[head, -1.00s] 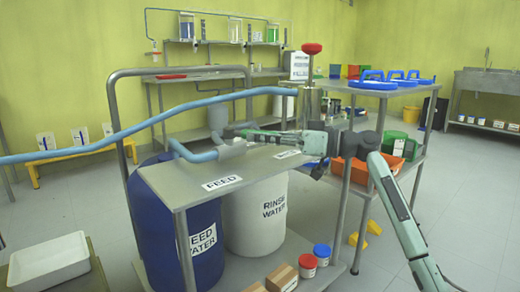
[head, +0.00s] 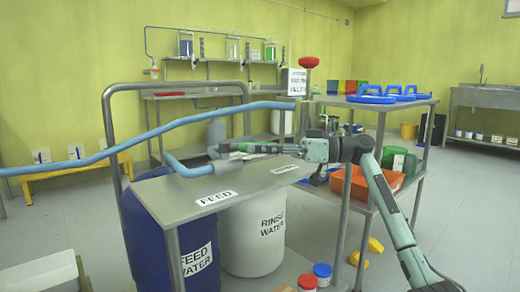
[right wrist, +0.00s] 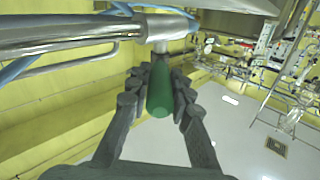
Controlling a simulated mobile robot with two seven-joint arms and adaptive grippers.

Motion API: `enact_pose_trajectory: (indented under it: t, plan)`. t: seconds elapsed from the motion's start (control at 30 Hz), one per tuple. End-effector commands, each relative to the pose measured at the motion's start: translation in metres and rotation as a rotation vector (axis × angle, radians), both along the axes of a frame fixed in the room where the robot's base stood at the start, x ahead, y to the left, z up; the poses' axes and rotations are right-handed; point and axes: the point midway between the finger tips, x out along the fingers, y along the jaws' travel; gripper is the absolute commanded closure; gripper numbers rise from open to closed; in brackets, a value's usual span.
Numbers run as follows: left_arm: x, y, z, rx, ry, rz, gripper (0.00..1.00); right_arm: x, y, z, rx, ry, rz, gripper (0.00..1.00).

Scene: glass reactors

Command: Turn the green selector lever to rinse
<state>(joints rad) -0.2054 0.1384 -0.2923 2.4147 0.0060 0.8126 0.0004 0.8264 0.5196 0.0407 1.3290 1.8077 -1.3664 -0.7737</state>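The green selector lever (right wrist: 160,92) sticks out from a metal valve fitting at the end of a steel pipe (right wrist: 70,37). In the right wrist view it lies between both fingers of my right gripper (right wrist: 161,88), which close in on its sides and seem to touch it. In the head view my right gripper (head: 238,148) is above the far side of the steel shelf, and a bit of the green lever (head: 262,148) shows between its fingers. The FEED label (head: 217,198) is at the near left. A second label (head: 285,169), hard to read, is near the gripper. My left gripper is out of view.
Below stand a blue feed drum (head: 150,240) and a white rinse water drum (head: 240,235).

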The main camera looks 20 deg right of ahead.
Motion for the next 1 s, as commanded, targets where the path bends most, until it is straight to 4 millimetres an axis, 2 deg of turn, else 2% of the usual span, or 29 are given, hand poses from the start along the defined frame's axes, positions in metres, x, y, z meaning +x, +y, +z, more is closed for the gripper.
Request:
enact_pose_trajectory:
  t: [0.03, 0.2, 0.57, 0.67, 1.0]
  plan:
    - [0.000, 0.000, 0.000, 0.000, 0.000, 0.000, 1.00, 0.000, 0.000, 0.000, 0.001, 0.000, -0.002, 0.77]
    - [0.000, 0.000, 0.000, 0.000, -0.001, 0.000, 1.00, 0.000, 0.000, 0.000, 0.001, 0.000, -0.001, 0.58]
    - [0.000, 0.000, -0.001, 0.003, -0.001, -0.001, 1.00, -0.002, -0.006, 0.000, 0.000, 0.000, -0.003, 0.58]
    - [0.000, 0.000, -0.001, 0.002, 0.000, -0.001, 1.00, -0.008, -0.019, 0.000, -0.001, 0.001, -0.004, 0.58]
    - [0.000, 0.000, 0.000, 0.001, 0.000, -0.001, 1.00, -0.038, -0.082, 0.000, -0.001, 0.000, -0.004, 0.58]
